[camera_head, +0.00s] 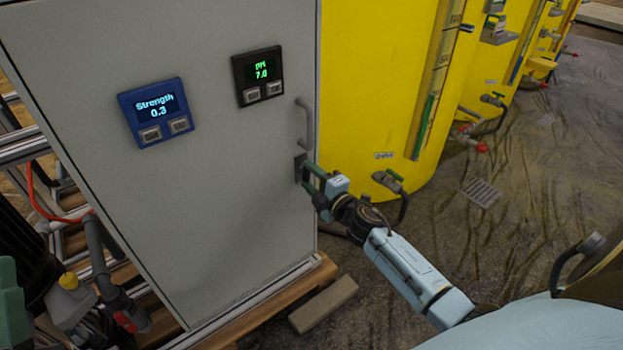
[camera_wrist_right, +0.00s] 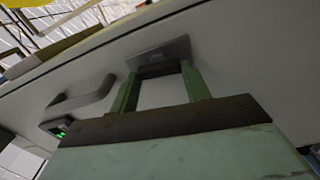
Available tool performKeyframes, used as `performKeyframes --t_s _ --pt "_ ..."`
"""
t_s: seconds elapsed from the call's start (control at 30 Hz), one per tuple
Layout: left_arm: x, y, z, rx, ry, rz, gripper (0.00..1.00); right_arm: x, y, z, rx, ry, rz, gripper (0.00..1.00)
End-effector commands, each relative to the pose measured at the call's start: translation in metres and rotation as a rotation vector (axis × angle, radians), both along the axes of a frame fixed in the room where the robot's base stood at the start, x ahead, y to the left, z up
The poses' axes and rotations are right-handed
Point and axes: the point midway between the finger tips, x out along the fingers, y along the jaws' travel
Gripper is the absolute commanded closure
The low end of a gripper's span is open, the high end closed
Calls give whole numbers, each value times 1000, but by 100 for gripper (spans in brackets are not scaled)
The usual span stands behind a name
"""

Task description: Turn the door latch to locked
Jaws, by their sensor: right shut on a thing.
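The grey cabinet door (camera_head: 230,205) faces me, with a dark latch (camera_head: 299,167) near its right edge, below the bar handle (camera_head: 304,122). My right gripper (camera_head: 311,177) reaches the latch from the right and is shut on it. In the right wrist view, the two green fingers of the gripper (camera_wrist_right: 160,82) stand either side of the latch's dark grip, against its grey plate (camera_wrist_right: 165,52). The fingers hide part of the latch, and I cannot tell its lock position.
A blue display (camera_head: 157,112) reading "Strength 0.3" and a black display (camera_head: 258,76) reading 7.0 are on the door. A yellow tank (camera_head: 385,70) stands close behind my right gripper. A loose block (camera_head: 323,304) lies on the floor by the cabinet. Open floor lies to the right.

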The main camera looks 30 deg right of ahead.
Motion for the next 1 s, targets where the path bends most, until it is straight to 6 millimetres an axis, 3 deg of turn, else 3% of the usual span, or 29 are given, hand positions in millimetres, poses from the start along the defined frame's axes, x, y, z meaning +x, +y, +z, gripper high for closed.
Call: performKeyframes --t_s 0.3,0.87,0.9,1.0 --pt "-2 0 -1 -9 -26 -2 64 0 0 -1 -127 -10 0 76" --pt "-3 0 -1 -14 -29 -1 64 0 0 -1 -155 -12 1 76" --pt "-3 0 -1 -14 -29 -1 64 0 0 -1 -155 -12 1 49" --pt "-3 0 -1 -14 -28 -1 64 0 0 -1 -154 -12 1 36"
